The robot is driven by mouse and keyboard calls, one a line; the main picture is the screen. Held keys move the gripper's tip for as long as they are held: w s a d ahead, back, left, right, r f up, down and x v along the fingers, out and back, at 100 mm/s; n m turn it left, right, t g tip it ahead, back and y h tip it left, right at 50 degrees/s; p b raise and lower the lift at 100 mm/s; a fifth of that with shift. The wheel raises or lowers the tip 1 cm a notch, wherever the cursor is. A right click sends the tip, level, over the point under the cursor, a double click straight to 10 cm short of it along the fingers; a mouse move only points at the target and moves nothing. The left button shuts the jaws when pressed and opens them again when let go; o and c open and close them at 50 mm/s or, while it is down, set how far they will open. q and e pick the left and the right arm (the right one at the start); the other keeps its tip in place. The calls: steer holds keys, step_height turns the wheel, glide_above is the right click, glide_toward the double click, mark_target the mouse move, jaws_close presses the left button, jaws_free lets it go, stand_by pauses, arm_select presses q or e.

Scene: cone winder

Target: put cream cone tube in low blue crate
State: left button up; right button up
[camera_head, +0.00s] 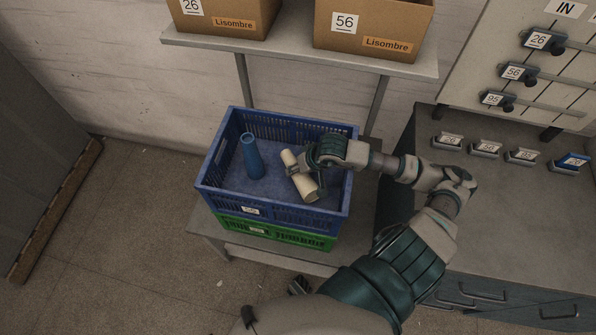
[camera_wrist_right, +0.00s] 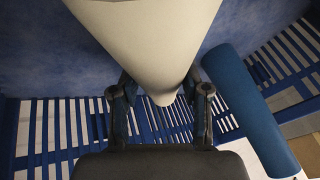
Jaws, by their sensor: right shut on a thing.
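The cream cone tube (camera_head: 306,186) is tilted inside the upper blue crate (camera_head: 279,213), in its right half. My right gripper (camera_head: 298,169) is shut on the tube, reaching in over the crate's right side. In the right wrist view the cream tube (camera_wrist_right: 148,40) fills the top middle, its narrow end between the two fingers (camera_wrist_right: 162,105). I cannot tell whether the tube touches the crate floor.
A blue cone tube (camera_head: 252,157) stands in the crate's left half. A green crate (camera_head: 275,234) sits under the blue one. Cardboard boxes (camera_head: 372,25) rest on a shelf (camera_head: 300,54) above. A grey cabinet (camera_head: 500,215) is close on the right.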

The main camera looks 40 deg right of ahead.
steer(key=shift+f, duration=0.75)
arm_select(q)
steer(key=shift+w+r, duration=0.2)
steer(key=shift+r, duration=0.05)
arm_select(e)
steer(key=o, duration=1)
steer(key=shift+o, duration=0.2)
arm_select(q)
steer(key=shift+s+f, duration=0.1)
arm_select(e)
steer(key=shift+r, duration=0.1)
steer(key=v, duration=0.6)
steer(key=shift+s+d+p, duration=0.1)
steer(key=shift+p, duration=0.2)
arm_select(q)
steer(key=s+f+p, duration=0.2)
steer(key=s+f, duration=0.1)
steer(key=f, duration=0.2)
steer(key=shift+s+a+f, duration=0.2)
steer(key=shift+s+a, duration=0.1)
steer(key=shift+s, duration=0.05)
arm_select(e)
steer(key=shift+v, duration=2.85)
